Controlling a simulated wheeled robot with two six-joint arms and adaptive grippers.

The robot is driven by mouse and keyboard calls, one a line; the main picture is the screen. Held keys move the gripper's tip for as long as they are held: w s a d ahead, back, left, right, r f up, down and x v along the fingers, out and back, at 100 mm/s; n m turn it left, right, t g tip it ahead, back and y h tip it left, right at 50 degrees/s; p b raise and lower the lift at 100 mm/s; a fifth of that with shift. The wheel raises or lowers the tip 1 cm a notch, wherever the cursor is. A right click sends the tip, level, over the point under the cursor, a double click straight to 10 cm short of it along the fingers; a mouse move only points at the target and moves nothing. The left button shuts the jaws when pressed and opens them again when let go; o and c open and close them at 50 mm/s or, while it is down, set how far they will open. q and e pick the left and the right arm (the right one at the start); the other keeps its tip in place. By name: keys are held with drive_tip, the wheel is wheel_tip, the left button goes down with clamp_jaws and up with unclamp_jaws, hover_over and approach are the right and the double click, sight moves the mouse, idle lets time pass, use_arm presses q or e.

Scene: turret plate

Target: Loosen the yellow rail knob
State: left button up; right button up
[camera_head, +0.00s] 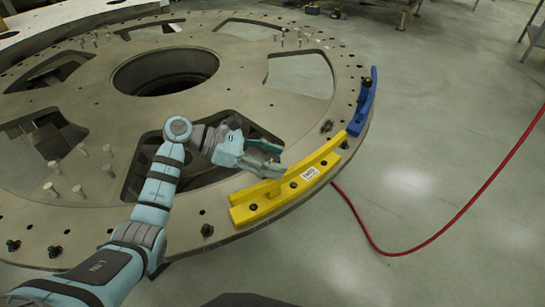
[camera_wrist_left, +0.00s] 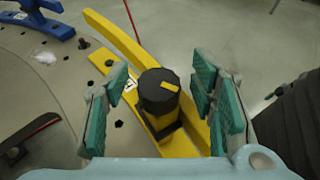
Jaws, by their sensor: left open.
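The yellow rail (camera_head: 318,168) is curved and lies along the near right rim of the grey turret plate (camera_head: 110,130). In the left wrist view the rail (camera_wrist_left: 118,35) runs from the top toward the lower right. A black knob (camera_wrist_left: 160,88) with a yellow mark on its top stands on it. My left gripper (camera_head: 272,160) is open above the inner side of the rail. In the left wrist view its green-padded fingers (camera_wrist_left: 162,103) are on either side of the knob, with visible gaps. The knob is hard to pick out in the head view. My right gripper is not in view.
A blue rail (camera_head: 366,98) sits on the rim beyond the yellow one. Several upright pins (camera_head: 83,150) and large cut-outs are on the plate. A red hose (camera_head: 455,222) lies on the floor to the right. The floor around it is mostly clear.

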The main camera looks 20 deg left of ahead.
use_arm(q)
drive_tip(key=c, duration=1.2)
drive_tip(key=shift+r+n+t+y+p, duration=0.1)
drive_tip(key=shift+n+t+y+p, duration=0.7)
drive_tip(key=shift+n+t+p, duration=0.7)
drive_tip(key=n+t+y+p, duration=0.2)
drive_tip(key=n+p, duration=0.1)
drive_tip(key=shift+t, duration=0.4)
drive_tip(key=shift+n+t+y+p, duration=0.6)
drive_tip(key=shift+n+y+p, duration=0.1)
drive_tip(key=shift+p, duration=0.25)
